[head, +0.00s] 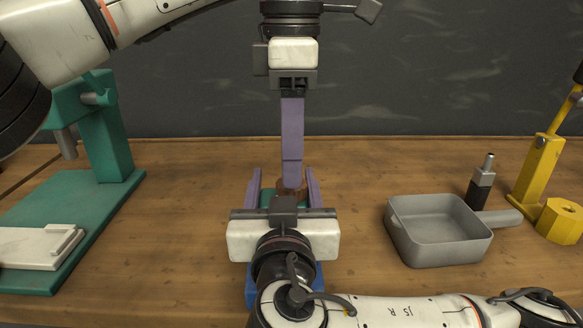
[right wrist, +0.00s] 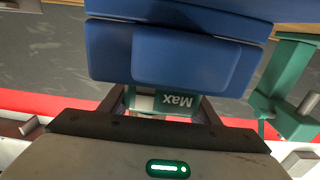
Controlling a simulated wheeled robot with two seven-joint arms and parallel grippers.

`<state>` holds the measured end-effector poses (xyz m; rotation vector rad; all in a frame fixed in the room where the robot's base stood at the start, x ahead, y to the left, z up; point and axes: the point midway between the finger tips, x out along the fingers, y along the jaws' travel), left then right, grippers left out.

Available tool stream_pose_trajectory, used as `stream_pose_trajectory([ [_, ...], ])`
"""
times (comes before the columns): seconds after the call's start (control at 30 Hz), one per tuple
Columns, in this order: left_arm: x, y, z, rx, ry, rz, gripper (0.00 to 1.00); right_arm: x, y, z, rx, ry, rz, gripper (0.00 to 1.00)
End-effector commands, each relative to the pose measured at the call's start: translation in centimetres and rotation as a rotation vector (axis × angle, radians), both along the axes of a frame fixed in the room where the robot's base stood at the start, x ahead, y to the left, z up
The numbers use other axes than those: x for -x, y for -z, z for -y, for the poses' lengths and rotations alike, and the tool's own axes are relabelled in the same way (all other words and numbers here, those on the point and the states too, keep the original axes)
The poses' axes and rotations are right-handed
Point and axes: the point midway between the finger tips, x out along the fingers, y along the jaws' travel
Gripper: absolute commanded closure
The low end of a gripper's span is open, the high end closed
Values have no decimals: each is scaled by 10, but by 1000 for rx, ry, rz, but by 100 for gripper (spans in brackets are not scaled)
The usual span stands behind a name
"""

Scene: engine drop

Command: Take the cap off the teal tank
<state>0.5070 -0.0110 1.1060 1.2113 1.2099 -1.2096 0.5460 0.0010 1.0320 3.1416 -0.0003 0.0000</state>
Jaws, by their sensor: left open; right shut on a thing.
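The teal tank (head: 270,198) shows only in part between the purple fingers of my right gripper (head: 283,178), which is shut on it. The wrist body hides most of the tank. In the right wrist view a teal face with a label reading MAX (right wrist: 178,102) shows between the fingers. A brown round cap (head: 282,187) is on top of the tank. My left gripper (head: 292,184) comes straight down from above, open, with its fingertips at the cap. Its fingers are seen edge-on, so I cannot tell whether they touch the cap.
A grey pan (head: 435,242) stands at the right, by a black and silver part (head: 481,182) and a yellow tool (head: 540,170) with a yellow hex block (head: 561,221). A teal press (head: 107,140) stands left. A blue block (right wrist: 190,55) is close to my right gripper.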

Motion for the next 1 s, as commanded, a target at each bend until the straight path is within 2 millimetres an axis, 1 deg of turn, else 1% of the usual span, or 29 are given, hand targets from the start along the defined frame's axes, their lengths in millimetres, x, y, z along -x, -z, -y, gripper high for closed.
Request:
stream_pose_trajectory([
  [0.03,0,8,-1,0,2,-2,51,0,1,0,0,0,-1,100],
  [0.1,0,18,0,0,0,-2,51,0,1,0,0,0,-1,100],
  [0.23,0,30,0,1,0,0,51,0,1,0,0,0,-2,100],
  [0.37,0,35,0,1,-1,-1,51,0,1,0,0,0,-2,100],
  [0.6,0,36,0,1,-2,0,51,0,1,0,0,0,-2,100],
  [0.67,0,36,0,1,-2,0,60,0,1,0,0,-1,-2,100],
  [0.8,0,36,0,1,-2,0,83,0,1,0,1,-1,-2,100],
  [0.87,0,36,0,1,-2,0,93,0,1,0,1,-1,-2,100],
  [0.93,0,36,0,1,-13,0,93,0,1,0,1,-1,-2,100],
  [1.0,0,35,0,2,-70,0,93,0,1,0,1,-1,-2,100],
])
